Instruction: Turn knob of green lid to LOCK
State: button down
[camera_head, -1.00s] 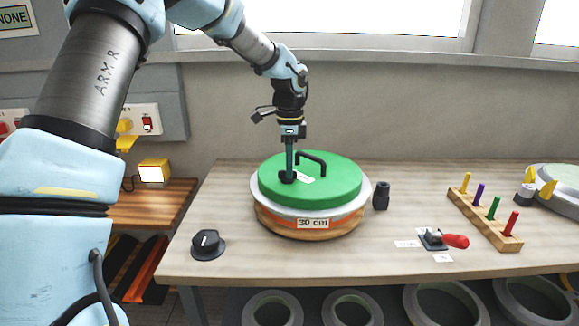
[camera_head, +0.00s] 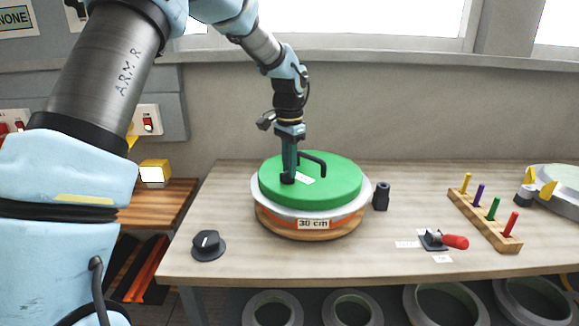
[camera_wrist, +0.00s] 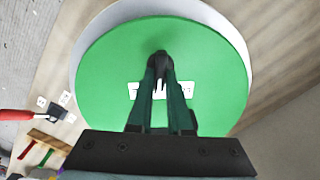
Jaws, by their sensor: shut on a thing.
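The green lid (camera_head: 335,185) sits on a round mould with a white rim and a "30 cm" label. It also shows in the wrist view (camera_wrist: 105,75). My gripper (camera_head: 288,178) points straight down onto the lid left of its middle. It is shut on the small dark knob (camera_wrist: 161,58), which the fingers largely hide. A white label (camera_wrist: 184,89) lies beside the knob, partly covered by the fingers, and its words cannot be read. A black arched handle (camera_head: 316,158) stands on the lid just right of and behind my gripper.
A black dial (camera_head: 208,245) lies at the table's front left. A dark cylinder (camera_head: 381,196) stands right of the mould. A red-handled clamp (camera_head: 445,240), a wooden rack of coloured pegs (camera_head: 485,220) and another mould (camera_head: 560,190) are further right. The front middle of the table is clear.

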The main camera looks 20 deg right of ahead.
jog(key=n, duration=0.4)
jog(key=shift+w+n, duration=0.1)
jog(key=shift+n, duration=0.2)
jog(key=shift+a+n, duration=0.1)
jog(key=shift+n, duration=2.2)
jog(key=c, duration=0.8)
grip_release()
jog(key=shift+c, duration=0.2)
notch_tip(320, 180, up, 11)
jog(key=b, duration=0.1)
